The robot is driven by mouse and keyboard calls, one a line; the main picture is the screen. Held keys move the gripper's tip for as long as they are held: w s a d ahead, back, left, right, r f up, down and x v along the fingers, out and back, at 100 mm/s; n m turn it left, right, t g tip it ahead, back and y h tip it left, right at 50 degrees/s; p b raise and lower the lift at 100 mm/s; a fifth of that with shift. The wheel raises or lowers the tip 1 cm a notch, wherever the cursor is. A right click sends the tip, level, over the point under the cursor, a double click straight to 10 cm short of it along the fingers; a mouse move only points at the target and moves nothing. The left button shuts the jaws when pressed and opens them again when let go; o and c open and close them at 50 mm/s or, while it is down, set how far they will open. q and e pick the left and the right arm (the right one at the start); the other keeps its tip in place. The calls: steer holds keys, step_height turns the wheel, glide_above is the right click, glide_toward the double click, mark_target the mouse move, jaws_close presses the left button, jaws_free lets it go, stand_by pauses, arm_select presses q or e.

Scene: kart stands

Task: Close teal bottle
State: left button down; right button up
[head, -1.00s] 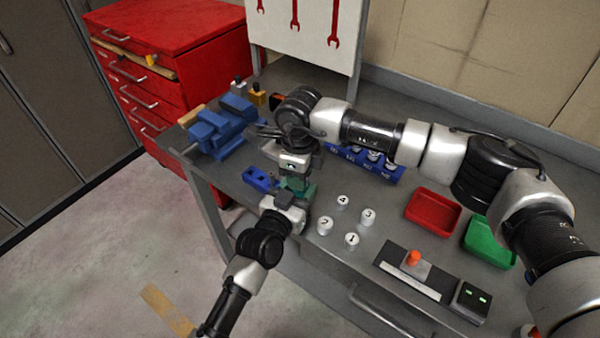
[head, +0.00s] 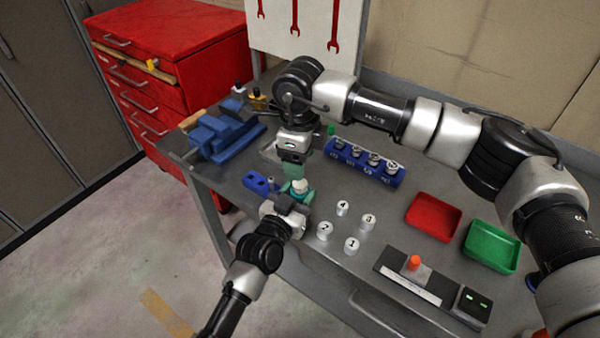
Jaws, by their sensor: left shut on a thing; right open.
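The teal bottle (head: 299,191) stands near the table's front edge, small and partly hidden by my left gripper. A pale, cap-like piece (head: 300,183) shows at its top; whether it is fully seated is too small to tell. My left gripper (head: 293,196) comes from the front and is shut on the bottle. My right gripper (head: 296,171) points down just above and behind the bottle top. It is open and apart from the pale piece.
A blue block with holes (head: 260,183) lies left of the bottle. Several numbered white knobs (head: 342,208) stand to the right. A blue rack (head: 362,172), a blue vise (head: 222,138), a red tray (head: 433,217) and a green tray (head: 491,248) are around.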

step_height(320, 180, up, 6)
steer(key=shift+f, duration=0.2)
arm_select(q)
steer(key=shift+c, duration=2.2)
jaws_free()
steer(key=b+v, duration=0.1)
steer(key=v, duration=0.9)
steer(key=shift+s+a, duration=0.15)
steer(key=shift+s, duration=0.2)
arm_select(e)
steer(key=shift+f, duration=0.65)
arm_select(q)
steer(key=shift+f, duration=0.15)
